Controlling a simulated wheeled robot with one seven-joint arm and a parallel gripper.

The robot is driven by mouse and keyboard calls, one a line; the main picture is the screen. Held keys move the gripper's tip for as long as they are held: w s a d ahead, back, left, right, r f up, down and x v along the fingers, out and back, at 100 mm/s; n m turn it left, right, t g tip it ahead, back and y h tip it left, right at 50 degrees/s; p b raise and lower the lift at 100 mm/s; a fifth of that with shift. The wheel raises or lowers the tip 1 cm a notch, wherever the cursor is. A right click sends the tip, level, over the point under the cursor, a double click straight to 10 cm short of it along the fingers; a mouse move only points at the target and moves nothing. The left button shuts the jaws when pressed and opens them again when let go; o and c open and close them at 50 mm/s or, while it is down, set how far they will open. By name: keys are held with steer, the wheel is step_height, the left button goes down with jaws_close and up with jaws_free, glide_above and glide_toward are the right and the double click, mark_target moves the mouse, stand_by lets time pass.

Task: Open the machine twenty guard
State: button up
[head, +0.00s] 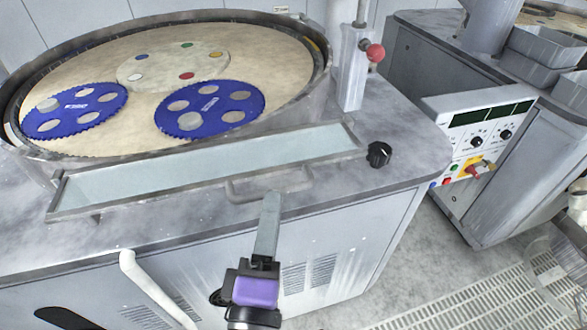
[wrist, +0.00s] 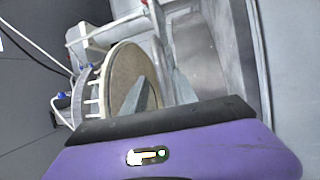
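The guard (head: 210,163) is a long clear panel in a grey metal frame, lying low along the front of the round platen (head: 135,70). I see no machine number on it. A grey U-shaped handle (head: 298,189) sticks out from its front edge. My gripper (head: 270,198) is just in front of the handle, with its grey fingers pointing up at the bar. In the head view the fingertips overlap the bar; I cannot tell whether they touch it. In the wrist view the fingers (wrist: 161,88) stand apart with nothing visibly held between them.
Two blue carriers (head: 210,108) lie on the platen. A black knob (head: 379,154) and a post with a red ball (head: 375,52) stand right of the guard. A control panel (head: 480,140) and grey bins (head: 545,50) are farther right. Floor grating (head: 500,295) shows lower right.

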mark_target(276, 188)
steer(key=w, duration=0.2)
steer(key=w+p, duration=0.1)
steer(key=w, duration=0.2)
steer(key=w+d+r, duration=0.1)
steer(key=w, duration=0.1)
steer(key=shift+w+p, duration=0.25)
steer(key=shift+p, duration=0.15)
steer(key=shift+c, duration=0.2)
jaws_close()
steer(key=shift+r, duration=0.1)
